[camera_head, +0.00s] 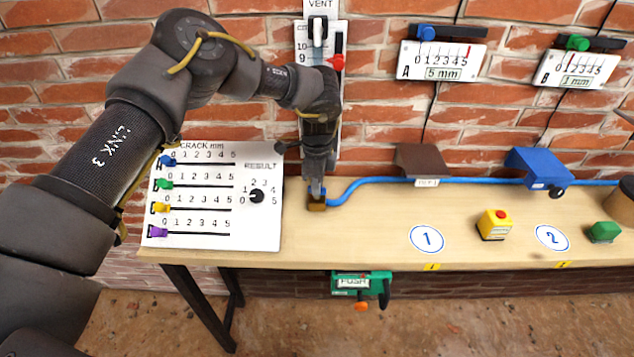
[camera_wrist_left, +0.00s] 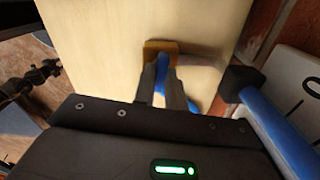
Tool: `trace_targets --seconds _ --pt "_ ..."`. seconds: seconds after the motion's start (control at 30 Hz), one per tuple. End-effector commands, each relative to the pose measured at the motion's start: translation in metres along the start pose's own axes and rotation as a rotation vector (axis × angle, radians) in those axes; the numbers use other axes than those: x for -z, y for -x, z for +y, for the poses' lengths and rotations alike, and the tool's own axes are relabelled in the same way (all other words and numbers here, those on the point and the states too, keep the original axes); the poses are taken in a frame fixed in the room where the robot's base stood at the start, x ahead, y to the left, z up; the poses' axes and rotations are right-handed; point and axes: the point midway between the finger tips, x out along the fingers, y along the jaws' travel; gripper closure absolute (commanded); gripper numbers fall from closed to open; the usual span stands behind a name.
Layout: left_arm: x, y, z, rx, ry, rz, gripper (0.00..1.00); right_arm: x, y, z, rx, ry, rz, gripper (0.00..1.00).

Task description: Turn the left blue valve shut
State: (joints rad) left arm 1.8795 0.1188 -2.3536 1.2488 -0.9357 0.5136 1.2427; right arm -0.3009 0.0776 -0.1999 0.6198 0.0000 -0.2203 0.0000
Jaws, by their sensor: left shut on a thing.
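The left valve is a small brass-coloured body (camera_head: 317,207) on the table's left part, where a blue hose (camera_head: 375,180) ends. The left wrist view shows the brass body (camera_wrist_left: 158,46) with a blue handle (camera_wrist_left: 162,73) between my fingers. My left gripper (camera_head: 317,190) points down onto the valve from above. It also shows in the left wrist view (camera_wrist_left: 165,90), shut on the blue handle. The fingers hide much of the handle, so its exact angle is unclear. My right gripper is in neither view.
A white crack-gauge panel (camera_head: 262,225) with coloured sliders stands close left of the valve. A brown block (camera_head: 420,160) and a blue block (camera_head: 538,168) sit along the hose. A yellow block with a red top (camera_head: 495,226) stands right. A brick wall rises behind.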

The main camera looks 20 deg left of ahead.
Motion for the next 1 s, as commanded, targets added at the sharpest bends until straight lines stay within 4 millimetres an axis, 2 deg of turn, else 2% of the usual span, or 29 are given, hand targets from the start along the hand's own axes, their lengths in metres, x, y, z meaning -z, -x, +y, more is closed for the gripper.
trace_targets --seconds 1.0 --pt "0.000 0.001 0.000 0.001 -0.943 0.001 1.00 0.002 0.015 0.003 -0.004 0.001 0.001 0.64"
